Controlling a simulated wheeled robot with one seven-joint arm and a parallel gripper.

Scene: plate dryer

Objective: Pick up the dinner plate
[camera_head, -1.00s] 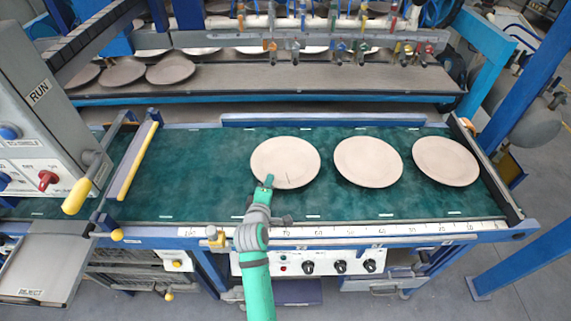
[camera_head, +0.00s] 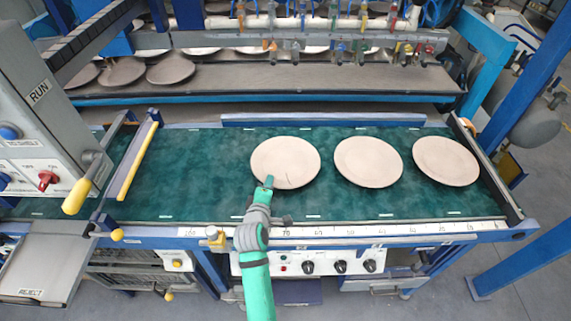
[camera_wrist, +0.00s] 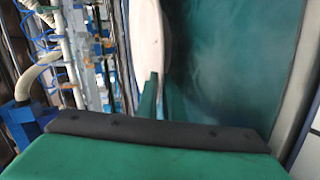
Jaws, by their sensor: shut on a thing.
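Three round, pale beige dinner plates lie on the green belt in the head view: the left plate (camera_head: 287,157), the middle plate (camera_head: 368,162) and the right plate (camera_head: 446,161). My gripper (camera_head: 268,182) is at the near, lower-left rim of the left plate and is shut on that rim. The plate appears to rest on the belt. In the wrist view, the pale plate (camera_wrist: 149,35) runs down to my narrow green gripper fingers (camera_wrist: 156,95). The dark and green wrist body hides the lower part of that view.
The green belt (camera_head: 200,175) is bare left of the plates, up to a yellow-edged bar (camera_head: 138,160). A grey control box (camera_head: 45,100) with levers stands at left. A ruler rail (camera_head: 400,232) runs along the front. More plates (camera_head: 171,69) lie behind under hanging nozzles.

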